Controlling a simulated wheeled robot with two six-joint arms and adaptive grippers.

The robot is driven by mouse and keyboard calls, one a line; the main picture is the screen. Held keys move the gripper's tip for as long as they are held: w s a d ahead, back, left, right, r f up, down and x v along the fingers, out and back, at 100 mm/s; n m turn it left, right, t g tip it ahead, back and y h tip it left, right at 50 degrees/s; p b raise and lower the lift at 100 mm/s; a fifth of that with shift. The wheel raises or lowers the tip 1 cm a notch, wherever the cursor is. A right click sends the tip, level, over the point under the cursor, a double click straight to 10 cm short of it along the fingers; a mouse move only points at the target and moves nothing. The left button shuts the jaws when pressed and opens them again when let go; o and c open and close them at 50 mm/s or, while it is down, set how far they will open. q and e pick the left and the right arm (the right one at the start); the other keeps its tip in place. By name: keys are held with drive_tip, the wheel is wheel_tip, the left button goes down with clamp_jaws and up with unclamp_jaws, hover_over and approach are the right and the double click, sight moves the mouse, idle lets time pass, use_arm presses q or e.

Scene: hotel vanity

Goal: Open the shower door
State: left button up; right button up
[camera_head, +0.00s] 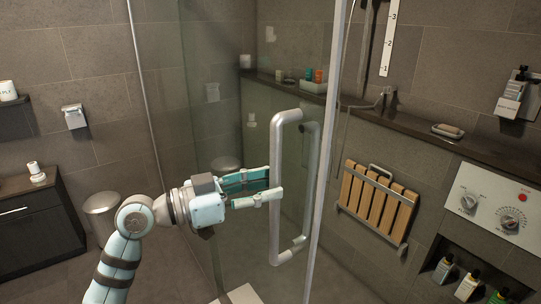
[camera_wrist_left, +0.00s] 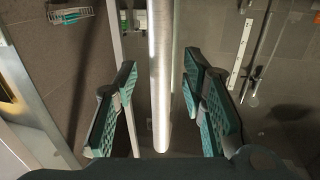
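The glass shower door (camera_head: 230,120) stands in the middle of the head view, with a metal frame edge on its right. A long grey bar handle (camera_head: 280,190) runs upright on it. My left gripper (camera_head: 276,184) is open at the handle's middle height, its fingertips reaching the bar. In the left wrist view the handle bar (camera_wrist_left: 161,75) stands upright between the two parted fingers of my left gripper (camera_wrist_left: 160,82), with gaps on both sides. Whether the door is ajar is hard to tell. My right gripper is not in view.
Right of the door, a folded wooden slatted seat (camera_head: 378,203) hangs on the wall below a ledge with a soap dish (camera_head: 447,131). A control panel (camera_head: 498,205) is at the far right. A dark cabinet (camera_head: 38,225) and a bin (camera_head: 102,208) stand at left.

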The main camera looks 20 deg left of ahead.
use_arm(q)
drive_tip(key=x, duration=0.2)
drive_tip(key=shift+w+d+f, duration=0.1)
drive_tip(key=shift+w+d, duration=0.15)
drive_tip(key=shift+w, duration=0.05)
drive_tip(key=shift+a, duration=0.1)
drive_tip(key=shift+c, duration=0.6)
clamp_jaws()
